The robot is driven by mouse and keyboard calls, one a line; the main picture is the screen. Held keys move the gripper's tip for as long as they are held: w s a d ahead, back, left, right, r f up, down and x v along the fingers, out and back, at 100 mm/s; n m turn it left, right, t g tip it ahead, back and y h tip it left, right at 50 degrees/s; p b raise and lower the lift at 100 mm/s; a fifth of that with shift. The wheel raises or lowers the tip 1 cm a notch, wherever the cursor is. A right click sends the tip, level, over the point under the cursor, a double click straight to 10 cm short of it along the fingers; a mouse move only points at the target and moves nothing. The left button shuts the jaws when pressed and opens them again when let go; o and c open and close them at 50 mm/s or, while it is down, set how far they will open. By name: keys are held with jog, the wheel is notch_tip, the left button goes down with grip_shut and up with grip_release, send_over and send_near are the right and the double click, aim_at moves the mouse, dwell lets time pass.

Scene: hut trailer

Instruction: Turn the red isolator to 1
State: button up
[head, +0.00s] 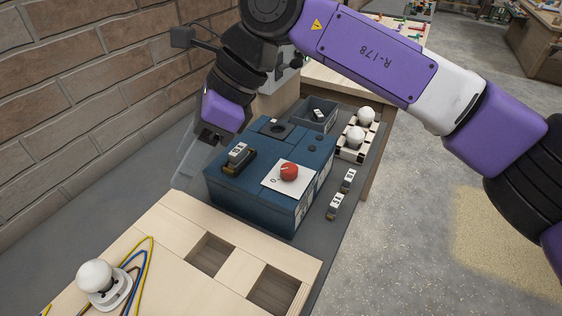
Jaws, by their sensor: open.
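The red isolator (289,172) is a round red knob on a white square plate (272,184) on top of a blue box (232,194). A "0" mark shows on the plate at the knob's lower left; a "1" is not legible. A pale line on the knob is too small to read its direction surely.
A black-based module (239,157) stands on the box's left top. A grey bin (316,115) and a rack of white bulbs (357,140) lie behind. Two small modules (341,192) lie to the right. A wooden board (170,245) with a bulb holder (101,285) is in front. A brick wall (75,110) bounds the left.

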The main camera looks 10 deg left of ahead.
jog(key=w+d+t+h, duration=0.3)
jog(key=w+d+h, duration=0.1)
jog(key=w+d, duration=0.45)
jog(key=n+h, duration=0.1)
jog(key=h, duration=0.1)
send_over(290, 168)
jog(key=shift+a+f, duration=0.25)
jog(key=shift+f, duration=0.05)
jog(key=shift+w+d+f+h, duration=0.1)
jog(key=shift+d+f+h, duration=0.05)
jog(key=shift+d+h, duration=0.15)
notch_tip(290, 168, down, 8)
jog(key=shift+r+p, duration=0.2)
jog(key=shift+p, duration=0.1)
grip_shut()
